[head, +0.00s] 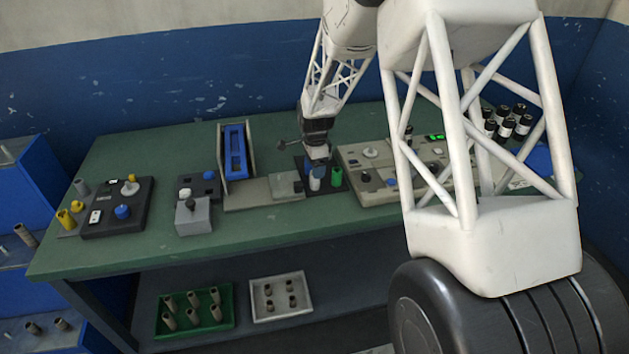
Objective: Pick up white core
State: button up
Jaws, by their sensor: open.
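A small white core (315,184) stands on a dark mat (342,185) near the middle of the green table. My gripper (317,162) is directly above or around the top of the white core. It is open; its fingertips are small and partly merge with the dark mat, so I cannot tell if they touch the core. A green core (337,174) stands on the same mat, just right of the white one. A blue piece shows close beside the white core, partly hidden behind my gripper.
A grey plate with an upright blue-framed unit (235,152) stands left of the mat. A beige control panel (365,190) lies close on the right. Several black bottles (507,128) stand at the far right. Trays of brown cores (195,312) sit on the lower shelf.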

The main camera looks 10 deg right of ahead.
jog(key=shift+f, duration=0.2)
jog(key=shift+s+a+f, duration=0.15)
jog(key=shift+f, duration=2.4)
jog(key=shift+c, duration=0.2)
jog(key=c, duration=1)
